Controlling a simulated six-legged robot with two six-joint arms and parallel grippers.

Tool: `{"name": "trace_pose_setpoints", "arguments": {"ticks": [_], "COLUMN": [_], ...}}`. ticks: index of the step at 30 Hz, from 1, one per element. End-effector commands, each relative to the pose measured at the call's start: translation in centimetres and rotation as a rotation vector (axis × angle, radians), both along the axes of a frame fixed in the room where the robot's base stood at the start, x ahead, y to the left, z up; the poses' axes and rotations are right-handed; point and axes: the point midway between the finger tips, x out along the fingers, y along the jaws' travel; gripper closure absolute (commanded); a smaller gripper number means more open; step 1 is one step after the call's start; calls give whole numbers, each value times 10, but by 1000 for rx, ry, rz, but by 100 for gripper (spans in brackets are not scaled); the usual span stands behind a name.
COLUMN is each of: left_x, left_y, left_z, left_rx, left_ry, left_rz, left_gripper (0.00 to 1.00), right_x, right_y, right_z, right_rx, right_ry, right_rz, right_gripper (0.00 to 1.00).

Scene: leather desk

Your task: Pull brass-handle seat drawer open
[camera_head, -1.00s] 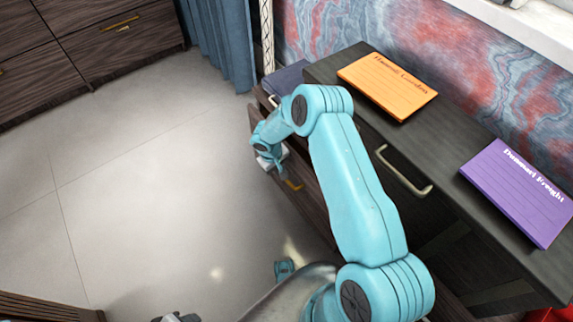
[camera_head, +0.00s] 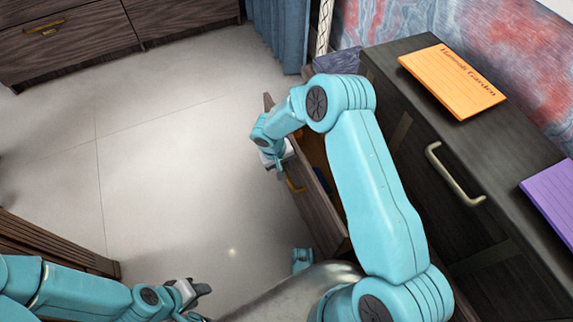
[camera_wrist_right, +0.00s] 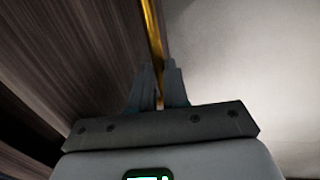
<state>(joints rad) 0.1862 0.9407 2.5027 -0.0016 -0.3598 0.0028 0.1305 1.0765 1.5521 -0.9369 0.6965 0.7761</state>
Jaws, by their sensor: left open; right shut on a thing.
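The dark wood drawer (camera_head: 312,212) of the low seat stands pulled out, with a dark gap behind its front panel. Its brass handle (camera_head: 295,186) is partly visible in the head view and shows as a gold bar in the wrist view (camera_wrist_right: 152,30). My right gripper (camera_wrist_right: 160,75) is shut on the brass handle. In the head view the right gripper (camera_head: 281,172) is small and partly hidden by its own wrist. My left gripper (camera_head: 200,292) is open and empty, low over the floor, apart from the drawer. Much of the drawer's inside is hidden by my right arm.
A dark cabinet with a pale handle (camera_head: 455,175) stands at the right. An orange card (camera_head: 452,80) and a purple card (camera_head: 552,200) lie on its top. A blue curtain (camera_head: 280,35) hangs behind. The tiled floor (camera_head: 170,150) left of the drawer is clear.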

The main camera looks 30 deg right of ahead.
Motion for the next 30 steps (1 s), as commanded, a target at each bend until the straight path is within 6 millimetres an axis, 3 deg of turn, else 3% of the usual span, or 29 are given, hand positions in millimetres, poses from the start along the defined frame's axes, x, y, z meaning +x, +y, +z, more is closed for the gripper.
{"name": "trace_pose_setpoints", "arguments": {"ticks": [10, 11, 12, 13, 23, 26, 30], "left_x": [0, 0, 0, 0, 0, -1, -3], "left_y": [0, 0, 0, 0, 0, -1, -3], "left_z": [0, 0, 0, 0, 2, 6, 17], "left_rx": [0, 0, 0, 0, 0, 0, -2], "left_ry": [0, 0, 0, 0, 0, 2, 5], "left_rz": [0, 0, 0, 0, -1, -4, -11], "left_gripper": [57, 57, 57, 57, 57, 57, 57], "right_x": [1, 1, 1, 1, 1, 1, 3], "right_y": [1, 1, 1, 1, 1, 3, 9], "right_z": [1, 1, 1, 1, 4, 17, 50], "right_rx": [1, 1, 1, 1, 0, 0, 0], "right_ry": [-3, -3, -3, -3, -2, -3, -6], "right_rz": [1, 1, 1, 1, 0, 1, 0], "right_gripper": [100, 79, 66, 60, 60, 60, 60]}}
